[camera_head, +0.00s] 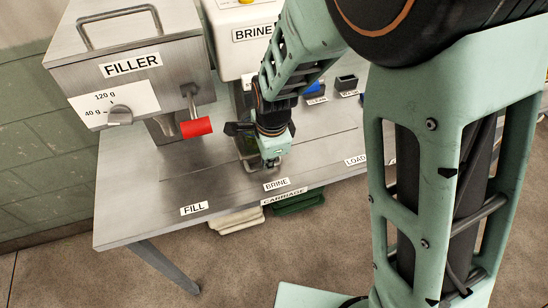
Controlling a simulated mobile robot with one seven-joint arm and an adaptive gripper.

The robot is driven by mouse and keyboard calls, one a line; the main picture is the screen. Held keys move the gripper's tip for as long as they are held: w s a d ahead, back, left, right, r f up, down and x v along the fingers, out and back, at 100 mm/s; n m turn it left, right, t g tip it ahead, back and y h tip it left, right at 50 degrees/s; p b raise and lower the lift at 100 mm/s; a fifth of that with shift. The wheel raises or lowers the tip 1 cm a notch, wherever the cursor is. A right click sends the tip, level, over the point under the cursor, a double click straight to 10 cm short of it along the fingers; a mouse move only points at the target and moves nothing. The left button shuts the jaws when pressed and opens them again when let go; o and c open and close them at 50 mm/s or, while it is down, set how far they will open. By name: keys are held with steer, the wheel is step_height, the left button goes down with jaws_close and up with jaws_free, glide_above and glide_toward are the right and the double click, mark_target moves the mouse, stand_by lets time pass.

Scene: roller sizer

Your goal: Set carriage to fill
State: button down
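My gripper (270,163) points down at the steel table's front, just behind the BRINE label (276,184). Its fingers are small and mostly hidden by its own body, so I cannot tell if they are open or shut, or touching anything. The carriage itself is not clearly visible; the gripper and arm cover the area around the BRINE position. The CARRIAGE label (284,197) is on the table's front edge.
The brine unit (240,45) stands behind my gripper. Small labelled bins (346,83) are at the back right. The tabletop near FILL is clear.

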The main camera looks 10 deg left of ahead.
steer(key=c, duration=2.4)
jaws_free()
steer(key=shift+s+a+f, duration=0.15)
steer(key=shift+s+a, duration=0.1)
steer(key=shift+a, duration=0.1)
steer(key=o, duration=0.4)
steer(key=shift+w, duration=0.15)
steer(key=shift+c, duration=0.2)
step_height(320, 180, up, 12)
steer(key=s+d, duration=0.1)
steer(key=s, duration=0.1)
steer(key=shift+d, duration=0.15)
steer(key=shift+f, duration=0.1)
